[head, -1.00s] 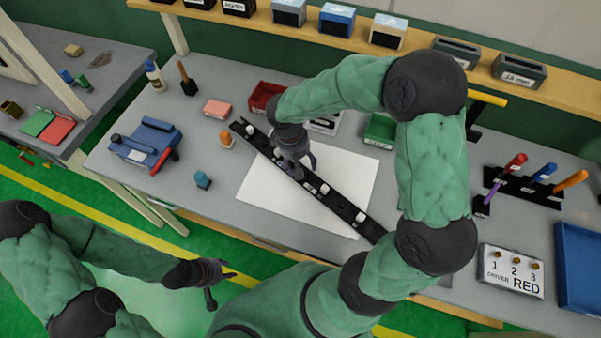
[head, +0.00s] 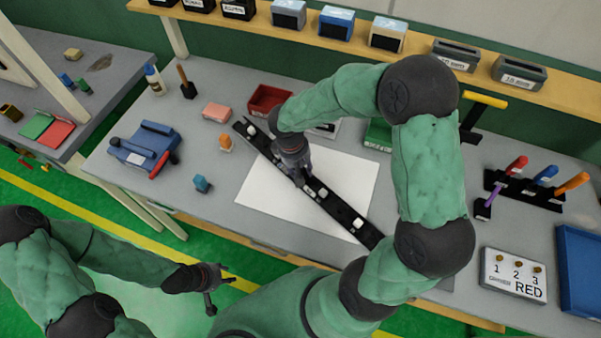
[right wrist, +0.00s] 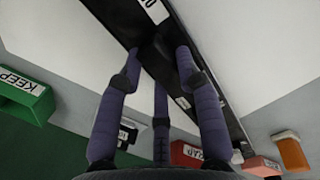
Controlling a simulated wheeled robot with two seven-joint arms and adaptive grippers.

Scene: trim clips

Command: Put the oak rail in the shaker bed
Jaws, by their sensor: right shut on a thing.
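A long dark rail (head: 335,207) with several small white blocks along it lies slantwise over a white sheet; it is the only rail I see, and its name cannot be read. In the right wrist view the rail (right wrist: 112,14) runs diagonally between my fingers. My right gripper (head: 299,180) is shut on the rail near its middle, and its fingers (right wrist: 158,52) show around it there. My left gripper (head: 222,288) is open and empty, low in front of the table, away from the rail. A blue device with a red handle (head: 145,147) stands at the left; I cannot tell if it is the shaker bed.
A red bin (head: 268,99), a pink block (head: 216,111), an orange piece (head: 225,142) and a teal piece (head: 202,184) stand near the rail. A green bin (head: 379,133) is partly behind my right arm. Tool rack (head: 523,190), labelled box (head: 512,275) and blue tray (head: 580,265) are right.

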